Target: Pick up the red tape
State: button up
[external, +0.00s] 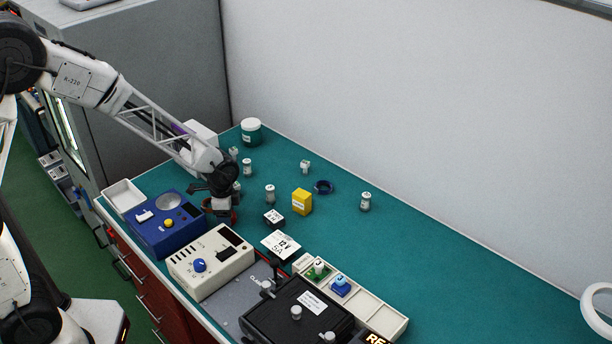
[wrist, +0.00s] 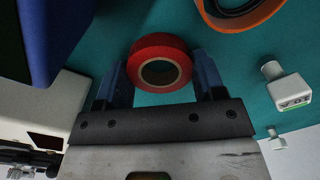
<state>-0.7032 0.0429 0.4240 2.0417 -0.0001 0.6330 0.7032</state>
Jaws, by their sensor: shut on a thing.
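The red tape (wrist: 140,55) is a round red roll with a pale core, upright in the wrist view between the two blue-grey fingers. My gripper (wrist: 161,72) is shut on it, one finger at each side of the roll. In the external view my gripper (external: 222,204) is low over the green bench, right of the blue instrument. A bit of red shows there beside the fingers, mostly hidden by the gripper. I cannot tell whether the tape touches the bench.
A blue instrument (external: 160,238) and a beige meter (external: 213,268) stand close by. A yellow box (external: 302,202), small white-capped bottles and a dark blue ring (external: 323,187) stand to the right. An orange ring-shaped thing (wrist: 258,17) is near the gripper.

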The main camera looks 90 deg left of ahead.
jog(key=shift+r, duration=0.1)
jog(key=shift+c, duration=0.2)
notch_tip(320, 180, up, 10)
dwell(0.7)
jog(key=shift+w+a, duration=0.1)
jog(key=shift+a, duration=0.05)
dwell(0.4)
